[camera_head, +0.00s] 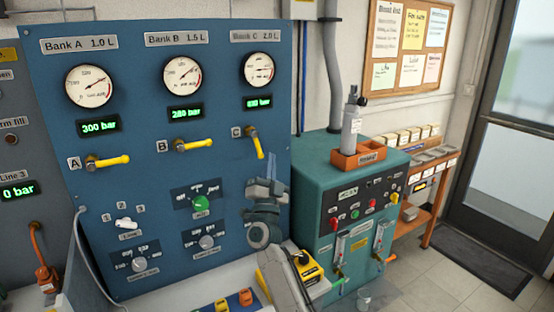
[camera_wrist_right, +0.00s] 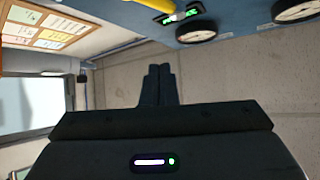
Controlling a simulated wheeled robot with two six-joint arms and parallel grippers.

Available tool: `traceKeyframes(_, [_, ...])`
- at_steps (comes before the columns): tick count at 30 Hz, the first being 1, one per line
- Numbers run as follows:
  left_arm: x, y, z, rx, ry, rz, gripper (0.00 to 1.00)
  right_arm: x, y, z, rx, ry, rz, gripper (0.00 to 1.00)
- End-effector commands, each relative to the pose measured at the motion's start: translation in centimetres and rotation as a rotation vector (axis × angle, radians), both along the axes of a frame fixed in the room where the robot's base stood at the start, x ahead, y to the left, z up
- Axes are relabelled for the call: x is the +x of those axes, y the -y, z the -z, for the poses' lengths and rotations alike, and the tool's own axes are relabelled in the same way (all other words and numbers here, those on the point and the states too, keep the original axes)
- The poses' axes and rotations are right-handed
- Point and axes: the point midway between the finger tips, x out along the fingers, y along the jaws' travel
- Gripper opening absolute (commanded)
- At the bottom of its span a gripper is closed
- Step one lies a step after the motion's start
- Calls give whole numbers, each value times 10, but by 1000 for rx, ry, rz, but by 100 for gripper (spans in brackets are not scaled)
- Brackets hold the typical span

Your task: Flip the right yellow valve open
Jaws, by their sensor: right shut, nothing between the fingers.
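The right yellow valve, labelled C (camera_head: 256,144), is on the blue panel below the Bank C gauge. Its handle slants steeply down and slightly right from its hub. The handles of valve A (camera_head: 107,161) and valve B (camera_head: 195,145) lie nearly level, pointing right. My right gripper (camera_head: 272,163) is just below and right of handle C, with no clear contact visible. In the right wrist view its fingers (camera_wrist_right: 158,72) are together and empty. A yellow handle (camera_wrist_right: 157,4) shows at that view's top edge. My left gripper is out of view.
Knobs, including a green one (camera_head: 201,203), sit on the panel (camera_head: 80,195) below the valves. A teal cabinet (camera_head: 311,162) with a grey cylinder (camera_head: 351,128) in an orange holder stands to the right. A black and yellow device (camera_head: 292,275) lies low beside my right arm.

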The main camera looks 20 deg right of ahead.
Motion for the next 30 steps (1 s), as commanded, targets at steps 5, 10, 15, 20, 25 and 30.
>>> traceKeyframes(5, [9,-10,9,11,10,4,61,-18,-19,8,1,0,-2,0])
traceKeyframes(10, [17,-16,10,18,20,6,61,-25,-26,8,0,0,0,0])
traceKeyframes(15, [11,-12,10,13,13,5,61,-25,-26,7,-1,0,1,0])
traceKeyframes(20, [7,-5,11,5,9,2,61,-25,-26,7,-1,0,1,0])
traceKeyframes(25, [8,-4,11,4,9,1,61,-25,-27,8,-3,-3,-2,0])
traceKeyframes(30, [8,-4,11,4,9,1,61,-33,-38,34,-85,-96,-69,0])
